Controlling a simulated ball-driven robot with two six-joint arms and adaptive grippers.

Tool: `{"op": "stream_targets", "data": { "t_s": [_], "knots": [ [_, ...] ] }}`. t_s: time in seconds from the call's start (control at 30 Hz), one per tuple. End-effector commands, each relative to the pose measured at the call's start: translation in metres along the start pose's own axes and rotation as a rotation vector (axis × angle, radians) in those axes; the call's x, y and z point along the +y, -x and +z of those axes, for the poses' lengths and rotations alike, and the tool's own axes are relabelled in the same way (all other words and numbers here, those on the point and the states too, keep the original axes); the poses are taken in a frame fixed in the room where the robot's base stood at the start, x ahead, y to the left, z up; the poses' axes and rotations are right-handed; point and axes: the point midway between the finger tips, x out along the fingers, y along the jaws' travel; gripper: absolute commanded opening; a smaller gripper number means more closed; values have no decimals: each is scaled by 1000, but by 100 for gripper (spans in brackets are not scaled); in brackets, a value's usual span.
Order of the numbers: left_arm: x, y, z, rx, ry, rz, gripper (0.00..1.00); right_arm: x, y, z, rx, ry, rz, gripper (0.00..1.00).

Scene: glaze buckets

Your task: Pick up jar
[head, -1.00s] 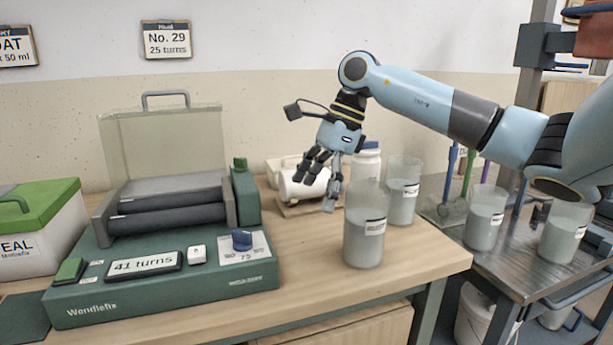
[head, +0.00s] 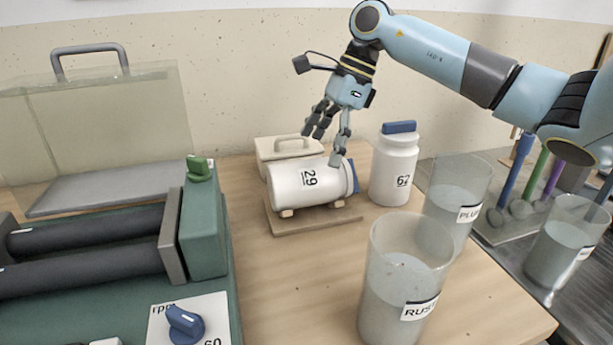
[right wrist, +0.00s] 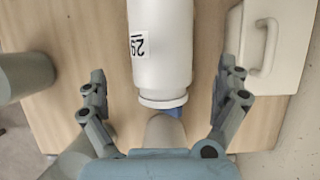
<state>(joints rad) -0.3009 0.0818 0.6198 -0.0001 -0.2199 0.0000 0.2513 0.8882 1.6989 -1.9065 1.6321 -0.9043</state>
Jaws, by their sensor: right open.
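A white jar (head: 300,187) marked 29, with a blue lid, lies on its side on a small wooden cradle (head: 316,222) on the table. It also shows in the right wrist view (right wrist: 163,55), with its lid end toward my gripper. My right gripper (head: 326,146) is open, just above and behind the jar in the head view. In the right wrist view its fingers (right wrist: 166,88) are spread on either side of the jar, apart from it. A second white jar (head: 394,170), marked 62 with a blue lid, stands upright to the right. My left gripper is not in view.
A green roller machine (head: 205,235) with a clear cover stands at left. Two clear glaze buckets (head: 395,290) (head: 455,205) stand at right front. A pale box with a handle (head: 280,150) sits behind the lying jar. Bare table lies in front of the cradle.

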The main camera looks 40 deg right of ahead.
Motion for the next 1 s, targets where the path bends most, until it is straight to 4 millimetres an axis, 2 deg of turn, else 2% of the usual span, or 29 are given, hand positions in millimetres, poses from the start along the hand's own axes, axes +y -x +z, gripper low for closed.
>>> {"op": "stream_targets", "data": {
  "t_s": [0.1, 0.23, 0.33, 0.6, 0.87, 0.9, 1.0],
  "knots": [
    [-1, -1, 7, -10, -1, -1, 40, 0, -20, 1, -3, 0, 1, 100],
    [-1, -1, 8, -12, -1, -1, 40, 0, -31, 0, -1, 0, 1, 100],
    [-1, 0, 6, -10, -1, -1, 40, -1, -40, 0, -2, 0, 1, 100],
    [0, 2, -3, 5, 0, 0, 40, -4, -79, -2, -2, 0, 1, 100],
    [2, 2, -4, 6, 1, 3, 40, -4, -84, -2, 0, 1, -1, 100],
    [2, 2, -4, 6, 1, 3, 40, -4, -84, -2, 0, 1, -1, 99],
    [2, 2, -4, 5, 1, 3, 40, -4, -84, -2, 0, 1, -1, 86]
  ]
}}
